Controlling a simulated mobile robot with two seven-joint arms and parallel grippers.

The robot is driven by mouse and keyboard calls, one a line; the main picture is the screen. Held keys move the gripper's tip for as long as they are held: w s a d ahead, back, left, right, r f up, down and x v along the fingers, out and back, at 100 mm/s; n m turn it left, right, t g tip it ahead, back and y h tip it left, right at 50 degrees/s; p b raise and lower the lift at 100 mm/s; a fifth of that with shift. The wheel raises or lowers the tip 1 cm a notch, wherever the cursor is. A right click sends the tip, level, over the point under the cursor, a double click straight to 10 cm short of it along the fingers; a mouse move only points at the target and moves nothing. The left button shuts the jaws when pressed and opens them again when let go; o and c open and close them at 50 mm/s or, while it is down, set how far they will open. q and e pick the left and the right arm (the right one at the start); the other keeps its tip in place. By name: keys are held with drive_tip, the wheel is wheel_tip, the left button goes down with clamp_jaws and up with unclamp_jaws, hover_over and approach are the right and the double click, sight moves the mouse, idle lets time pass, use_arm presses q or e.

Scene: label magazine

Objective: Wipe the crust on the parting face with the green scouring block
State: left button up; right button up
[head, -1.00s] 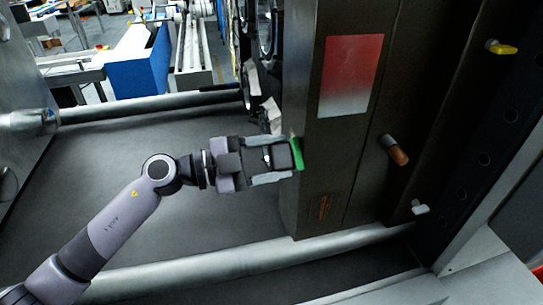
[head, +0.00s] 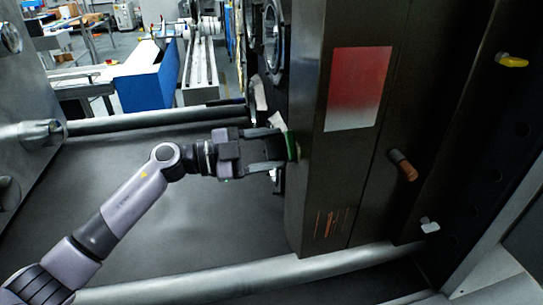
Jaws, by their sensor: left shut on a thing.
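My left gripper (head: 284,149) is shut on the green scouring block (head: 292,147), which shows as a thin green strip at the fingertips. The block is right at the left side of the tall dark mould block (head: 312,185); I cannot tell whether it touches. The mould's parting face is turned away to the left and seen very edge-on, so I cannot make out the crust on it. My right gripper is not in view.
A red-and-white plate (head: 358,88) and orange streaks (head: 330,222) mark the mould's near side. An orange-brown fitting (head: 403,165) and a yellow one (head: 511,60) stick out at right. Metal tie bars (head: 150,122) cross behind and in front. Open space lies left of the mould.

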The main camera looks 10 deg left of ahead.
sight(266, 149)
use_arm(q)
drive_tip(key=shift+a, duration=0.1)
drive_tip(key=p+v, duration=0.1)
drive_tip(key=v, duration=0.3)
drive_tip(key=shift+r, duration=0.1)
drive_tip(key=shift+p+v, duration=0.4)
drive_tip(key=shift+v, duration=0.55)
drive_tip(key=v, duration=0.3)
idle(0.9)
